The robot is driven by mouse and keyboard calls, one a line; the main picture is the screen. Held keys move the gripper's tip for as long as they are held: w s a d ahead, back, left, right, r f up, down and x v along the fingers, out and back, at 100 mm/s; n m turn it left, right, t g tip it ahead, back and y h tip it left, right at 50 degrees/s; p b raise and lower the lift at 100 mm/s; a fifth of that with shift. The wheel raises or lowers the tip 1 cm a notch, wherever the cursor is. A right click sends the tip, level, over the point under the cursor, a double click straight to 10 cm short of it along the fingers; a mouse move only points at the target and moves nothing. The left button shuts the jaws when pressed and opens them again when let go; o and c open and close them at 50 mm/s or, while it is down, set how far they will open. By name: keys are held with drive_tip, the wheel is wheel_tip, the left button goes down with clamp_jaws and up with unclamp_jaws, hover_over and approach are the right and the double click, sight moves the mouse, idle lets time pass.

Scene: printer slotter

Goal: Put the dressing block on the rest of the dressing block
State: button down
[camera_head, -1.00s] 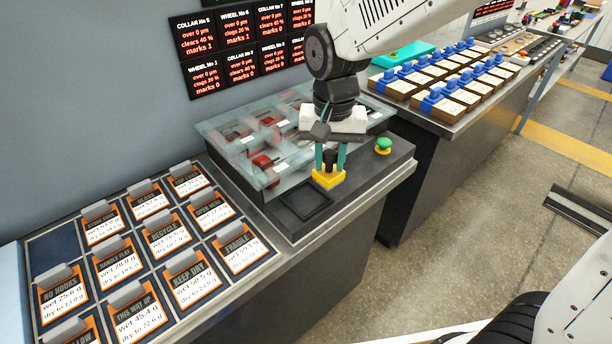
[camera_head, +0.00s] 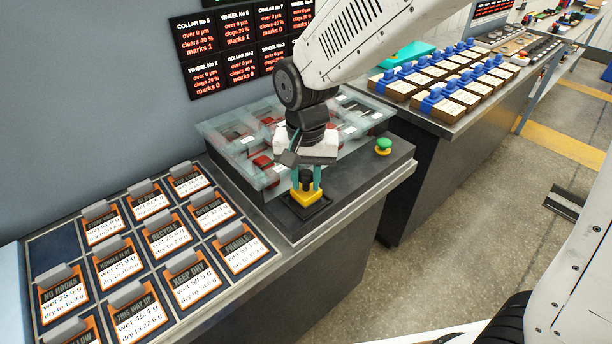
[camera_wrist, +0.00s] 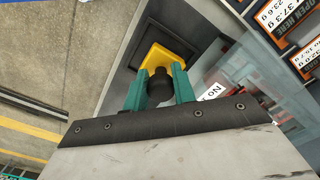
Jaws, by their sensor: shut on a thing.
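The dressing block is a yellow block (camera_head: 307,197) with a black knob on top. My gripper (camera_head: 307,182) is shut on its black knob, with the green fingers on either side. In the wrist view the yellow block (camera_wrist: 165,56) sits beyond the fingertips (camera_wrist: 160,85), and the knob (camera_wrist: 160,86) is between them. The rest is a black square frame (camera_head: 320,208) on the dark bench top. The block is over the rest, covering most of it; I cannot tell whether it touches it.
A glass-covered case (camera_head: 240,140) with red parts stands right behind my gripper. A rack of orange-edged label cards (camera_head: 165,240) lies to the left.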

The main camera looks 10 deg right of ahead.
sight(306, 175)
drive_tip(key=c, duration=1.4)
unclamp_jaws()
drive_tip(key=shift+c, duration=0.2)
wheel_tip(306, 175, up, 12)
drive_tip(key=s+d+n+t, duration=0.1)
drive_tip(key=s+d+n, duration=0.1)
drive_tip(key=s+d, duration=1.7)
drive_tip(key=shift+s+d+r, duration=0.25)
drive_tip(key=shift+d, duration=0.65)
